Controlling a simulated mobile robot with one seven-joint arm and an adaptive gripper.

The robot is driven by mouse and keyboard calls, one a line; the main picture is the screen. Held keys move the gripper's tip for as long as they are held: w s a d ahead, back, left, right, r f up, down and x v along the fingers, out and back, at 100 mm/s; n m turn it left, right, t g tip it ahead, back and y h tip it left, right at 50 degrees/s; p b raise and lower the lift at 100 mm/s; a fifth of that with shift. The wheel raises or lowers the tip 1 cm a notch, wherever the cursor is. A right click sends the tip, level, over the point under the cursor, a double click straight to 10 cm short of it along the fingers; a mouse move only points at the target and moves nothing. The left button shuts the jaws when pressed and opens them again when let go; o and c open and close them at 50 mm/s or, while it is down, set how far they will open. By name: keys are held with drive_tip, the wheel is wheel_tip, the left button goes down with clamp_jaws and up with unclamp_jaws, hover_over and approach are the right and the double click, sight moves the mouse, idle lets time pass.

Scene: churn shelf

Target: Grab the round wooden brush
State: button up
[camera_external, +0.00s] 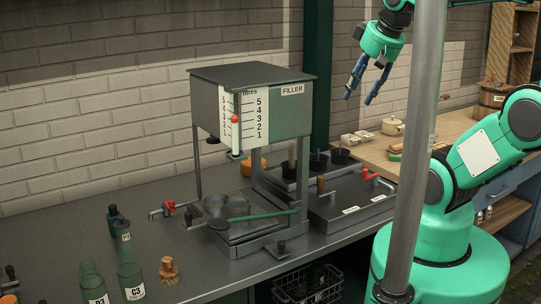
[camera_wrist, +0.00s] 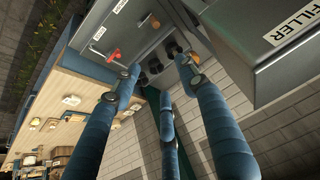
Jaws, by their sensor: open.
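A round wooden brush (camera_external: 169,271) with a knob handle and pale bristles stands on the grey metal counter (camera_external: 240,268) at the front left in the external view. It stands just right of the green bottles. I do not make it out in the wrist view. My gripper (camera_external: 358,99) is high at the upper right of the external view, far from the brush, with its blue fingers pointing down, spread and empty. In the wrist view my gripper (camera_wrist: 160,78) shows its blue fingers apart with nothing between them.
A filler machine (camera_external: 252,100) on legs stands mid-counter, between my gripper and the brush. Green bottles (camera_external: 131,275) crowd the brush's left side. A red-handled tap (camera_external: 168,206) is behind it. A grey box unit (camera_external: 345,195) and a wooden bench (camera_external: 445,130) lie to the right.

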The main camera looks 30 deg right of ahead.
wheel_tip(320, 180, up, 5)
drive_tip(key=w+a+r+n+g, duration=0.1)
drive_tip(key=w+a, duration=0.2)
drive_tip(key=a, duration=0.3)
drive_tip(key=w+a+r+n+g+y+p, duration=0.1)
drive_tip(key=w+a+r, duration=0.1)
drive_tip(key=w+a, duration=0.2)
drive_tip(key=w+a+r+n+g, duration=0.1)
drive_tip(key=w+a, duration=0.3)
drive_tip(key=a, duration=0.5)
drive_tip(key=shift+w+a+r+n, duration=0.1)
drive_tip(key=shift+a+r+n, duration=0.1)
drive_tip(key=shift+r+n, duration=0.25)
drive_tip(key=s+a+f+n+g+h+p, duration=0.1)
drive_tip(key=s+a+f+n, duration=0.15)
drive_tip(key=a, duration=1.45)
drive_tip(key=s+a+f+n+g+p, duration=0.1)
drive_tip(key=a+f+n+g, duration=0.15)
drive_tip(key=a, duration=1.45)
wheel_tip(320, 180, down, 28)
drive_tip(key=shift+m+t, duration=0.45)
drive_tip(key=shift+s+d+f, duration=0.1)
drive_tip(key=shift+s, duration=0.05)
